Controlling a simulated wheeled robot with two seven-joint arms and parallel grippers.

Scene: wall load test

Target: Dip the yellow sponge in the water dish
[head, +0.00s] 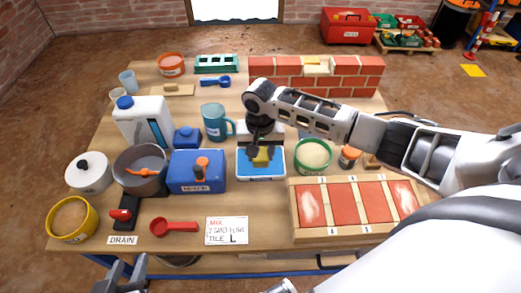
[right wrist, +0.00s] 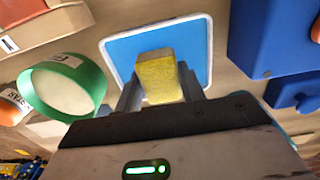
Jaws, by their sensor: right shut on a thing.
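The yellow sponge (right wrist: 158,78) is held between the fingers of my right gripper (right wrist: 160,92). In the head view the sponge (head: 262,157) shows below my right gripper (head: 261,150), over the water dish (head: 259,177). The dish is a shallow tray with a white rim and blue inside; it also shows behind the sponge in the right wrist view (right wrist: 196,50). I cannot tell whether the sponge touches the water. My left gripper (head: 122,277) is at the bottom left edge of the head view, in front of the table, partly cut off.
A blue box (head: 197,177) stands close to the left of the dish. A green-rimmed bowl (head: 314,157) stands to its right, with a tiled wooden panel (head: 350,205) in front. A brick wall (head: 340,76) stands behind. A label card (head: 227,231) lies at the front.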

